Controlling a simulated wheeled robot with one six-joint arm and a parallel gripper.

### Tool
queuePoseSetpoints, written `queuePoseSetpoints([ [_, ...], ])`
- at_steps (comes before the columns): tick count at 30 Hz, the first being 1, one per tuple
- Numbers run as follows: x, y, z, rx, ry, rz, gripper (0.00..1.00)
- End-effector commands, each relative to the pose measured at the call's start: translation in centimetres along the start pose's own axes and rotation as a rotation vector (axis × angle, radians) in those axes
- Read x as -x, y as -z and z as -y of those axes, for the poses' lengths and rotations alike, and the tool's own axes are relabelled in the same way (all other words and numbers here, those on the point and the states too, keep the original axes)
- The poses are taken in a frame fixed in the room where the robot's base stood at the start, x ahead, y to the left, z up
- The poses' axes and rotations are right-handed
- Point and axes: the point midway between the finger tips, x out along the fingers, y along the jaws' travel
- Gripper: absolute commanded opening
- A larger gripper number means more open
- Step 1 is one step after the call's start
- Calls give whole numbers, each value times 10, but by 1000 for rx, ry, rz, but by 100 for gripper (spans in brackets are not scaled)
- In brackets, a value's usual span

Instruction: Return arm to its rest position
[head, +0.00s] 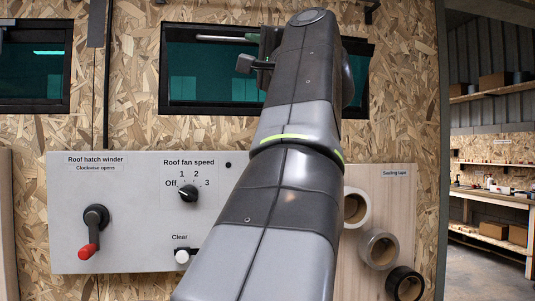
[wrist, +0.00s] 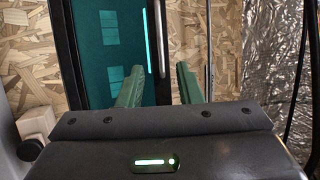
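My arm (head: 285,170) rises from the bottom middle of the head view to the top, in front of the panel and the window. Its gripper (head: 222,38) sticks out to the left near the top, in front of the dark window; part of it is hidden behind the arm. In the wrist view my gripper (wrist: 158,78) shows two green fingers standing apart, with nothing held between them. The window frame's edge shows behind the gap.
A white panel (head: 130,230) carries a red-handled winder (head: 92,232), a fan knob (head: 188,193) and a Clear lever (head: 184,256). Tape rolls (head: 379,248) hang on a wooden board at right. The teal window (head: 190,75) is behind my gripper. Shelving stands far right.

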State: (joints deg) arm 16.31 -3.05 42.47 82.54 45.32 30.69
Motion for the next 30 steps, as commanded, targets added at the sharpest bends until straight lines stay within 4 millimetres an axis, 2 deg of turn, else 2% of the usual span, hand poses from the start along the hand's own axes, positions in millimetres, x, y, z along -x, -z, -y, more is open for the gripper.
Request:
queuePoseSetpoints([
  [5, -2, 0, 0, -1, 0, 1, 32],
  [11, -18, 0, 1, -3, 0, 4, 32],
  [20, -57, 0, 2, -3, 0, 4, 32],
  [30, -111, 0, 2, -2, -1, 4, 32],
])
